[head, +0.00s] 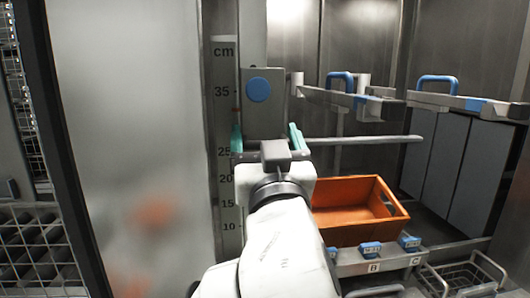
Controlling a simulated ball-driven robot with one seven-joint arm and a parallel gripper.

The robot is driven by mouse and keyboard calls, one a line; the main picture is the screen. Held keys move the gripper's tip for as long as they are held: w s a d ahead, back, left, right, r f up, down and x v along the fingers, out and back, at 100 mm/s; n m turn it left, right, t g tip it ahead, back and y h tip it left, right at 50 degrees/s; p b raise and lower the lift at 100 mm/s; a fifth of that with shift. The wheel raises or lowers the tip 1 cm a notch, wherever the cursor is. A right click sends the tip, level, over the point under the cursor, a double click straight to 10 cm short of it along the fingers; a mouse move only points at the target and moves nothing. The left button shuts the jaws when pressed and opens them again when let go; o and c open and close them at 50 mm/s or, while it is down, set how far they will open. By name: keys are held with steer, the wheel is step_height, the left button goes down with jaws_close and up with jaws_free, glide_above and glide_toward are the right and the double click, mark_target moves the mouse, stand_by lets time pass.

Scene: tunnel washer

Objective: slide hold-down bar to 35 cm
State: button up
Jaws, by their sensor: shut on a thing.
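The hold-down bar is a grey slide block (262,118) with a round blue knob (258,89), and a thin grey rod (365,140) runs right at its lower level, seemingly part of it. The block stands against the back wall beside the upright cm scale (222,90). The rod's level is a little above the 25 mark, while the block's upper part reaches the 35 mark. My gripper (267,140) is shut on the block, with one teal finger at each side of its lower part. The gripper body hides the block's bottom and the rod's joint.
An orange crate (345,232) sits below the rod, on a rack with blue labelled clips (370,249). Two grey arms with blue handles (437,80) stick out at upper right. Wire baskets (470,275) stand low right. A frosted panel (130,150) fills the left.

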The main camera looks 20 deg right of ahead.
step_height(320, 180, up, 4)
steer(key=shift+s+d+r+p, duration=0.1)
steer(key=shift+s+d+p, duration=0.05)
steer(key=shift+p, duration=0.5)
steer(key=o, duration=1.3)
steer(key=shift+d, duration=0.15)
steer(key=shift+c, duration=0.2)
steer(key=shift+f, duration=0.25)
steer(key=shift+f, duration=0.1)
steer(key=b, duration=0.3)
glide_toward(266, 109)
steer(key=s, duration=0.3)
steer(key=shift+w+a+f, duration=0.25)
steer(key=shift+a+f, duration=0.1)
steer(key=shift+f, duration=0.1)
